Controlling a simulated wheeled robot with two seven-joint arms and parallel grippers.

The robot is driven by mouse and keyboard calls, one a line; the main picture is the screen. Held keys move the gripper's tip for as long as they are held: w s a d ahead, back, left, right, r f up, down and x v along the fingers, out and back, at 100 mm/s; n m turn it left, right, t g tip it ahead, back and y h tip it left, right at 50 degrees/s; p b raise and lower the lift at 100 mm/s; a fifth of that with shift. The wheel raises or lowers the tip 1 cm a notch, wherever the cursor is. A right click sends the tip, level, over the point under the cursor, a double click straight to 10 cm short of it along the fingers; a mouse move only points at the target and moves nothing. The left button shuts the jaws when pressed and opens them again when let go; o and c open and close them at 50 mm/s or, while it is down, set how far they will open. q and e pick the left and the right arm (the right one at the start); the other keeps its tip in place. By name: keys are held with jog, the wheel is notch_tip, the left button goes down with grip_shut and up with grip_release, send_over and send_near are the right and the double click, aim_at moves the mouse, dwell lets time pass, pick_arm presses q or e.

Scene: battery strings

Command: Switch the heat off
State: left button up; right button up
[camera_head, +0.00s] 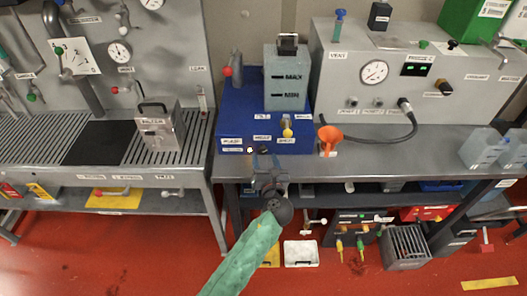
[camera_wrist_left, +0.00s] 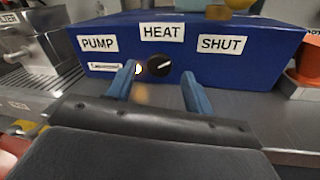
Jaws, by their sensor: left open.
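The blue box (camera_head: 233,127) stands on the grey bench. In the left wrist view its front (camera_wrist_left: 225,67) carries the labels PUMP, HEAT and SHUT. A round black knob (camera_wrist_left: 159,68) sits below HEAT, its pale mark pointing up and to the right. A small bright lamp (camera_wrist_left: 138,68) is just left of the knob, with a warm glow on the bench below. My left gripper (camera_head: 265,160) is open and empty in front of the box; in the wrist view its blue fingers (camera_wrist_left: 158,84) stand either side of the knob, apart from it. My right gripper is out of view.
A grey-green tank (camera_head: 285,82) marked MAX and MIN stands on the box. A brass-coloured fitting (camera_head: 287,132) projects above SHUT. An orange funnel (camera_head: 329,137) is close on the right. A metal filter box (camera_head: 160,128) stands left. The bench edge lies beneath my gripper.

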aim_at(263, 152)
pick_arm(q)
jog(key=shift+w+a+p, duration=0.15)
jog(key=shift+w+p, duration=0.05)
jog(key=shift+w, duration=0.6)
jog(key=shift+w+a+p, duration=0.15)
jog(key=shift+w, duration=0.6)
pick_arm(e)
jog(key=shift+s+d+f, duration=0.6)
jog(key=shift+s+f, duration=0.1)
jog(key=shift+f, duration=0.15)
pick_arm(q)
jog(key=c, duration=0.9)
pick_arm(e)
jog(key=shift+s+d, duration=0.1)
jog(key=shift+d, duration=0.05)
